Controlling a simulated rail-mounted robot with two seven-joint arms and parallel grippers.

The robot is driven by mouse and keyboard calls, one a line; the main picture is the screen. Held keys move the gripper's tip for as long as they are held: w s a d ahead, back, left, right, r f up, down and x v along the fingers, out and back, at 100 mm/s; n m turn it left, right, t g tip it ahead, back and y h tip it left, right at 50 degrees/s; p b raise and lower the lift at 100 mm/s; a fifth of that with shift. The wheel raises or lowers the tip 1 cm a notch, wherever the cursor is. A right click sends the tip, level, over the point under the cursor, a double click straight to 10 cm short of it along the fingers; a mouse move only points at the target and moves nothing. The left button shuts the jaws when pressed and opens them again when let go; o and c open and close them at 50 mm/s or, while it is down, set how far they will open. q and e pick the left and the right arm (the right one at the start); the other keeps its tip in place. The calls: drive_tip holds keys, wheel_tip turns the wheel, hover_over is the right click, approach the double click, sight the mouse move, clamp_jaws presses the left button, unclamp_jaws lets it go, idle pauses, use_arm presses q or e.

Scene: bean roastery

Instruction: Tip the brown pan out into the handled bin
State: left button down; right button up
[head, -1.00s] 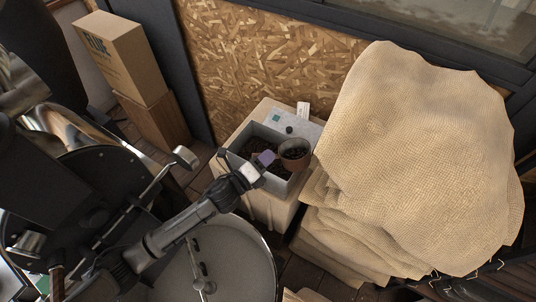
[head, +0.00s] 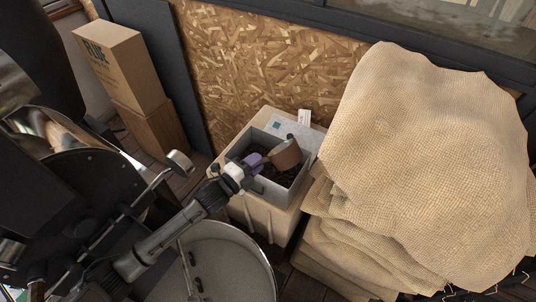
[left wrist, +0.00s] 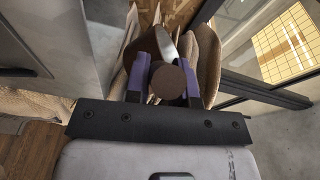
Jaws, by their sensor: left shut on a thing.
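The brown pan (head: 287,154) is tipped steeply on its side above the grey handled bin (head: 291,196) in the head view. Its outer wall faces me, and its mouth is hidden, so I cannot see whether anything is left in it. My left gripper (head: 256,162), with purple fingers, is shut on the pan from the left. In the left wrist view, a round brown part of the pan (left wrist: 167,83) sits between the fingers. Dark beans (head: 283,176) lie in the bin under the pan. My right gripper is not in view.
The bin stands on a pale crate (head: 282,223) with a white card (head: 305,117) behind it. A tall stack of burlap sacks (head: 425,150) is close on the right. The round metal cooling tray (head: 237,275) is at lower left, and a chipboard wall (head: 265,70) is behind.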

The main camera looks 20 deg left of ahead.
use_arm(q)
drive_tip(key=shift+s+n, duration=0.1)
drive_tip(key=shift+n, duration=0.2)
drive_tip(key=shift+n, duration=0.4)
drive_tip(key=shift+a+n+b, duration=0.1)
drive_tip(key=shift+n+b, duration=0.2)
drive_tip(key=shift+n, duration=0.3)
idle(0.4)
drive_tip(key=shift+n+b, duration=0.3)
drive_tip(key=shift+n, duration=0.6)
drive_tip(key=shift+w+a+n+p, duration=0.4)
drive_tip(key=shift+a+n, duration=0.2)
drive_tip(key=shift+n, duration=0.3)
idle(0.3)
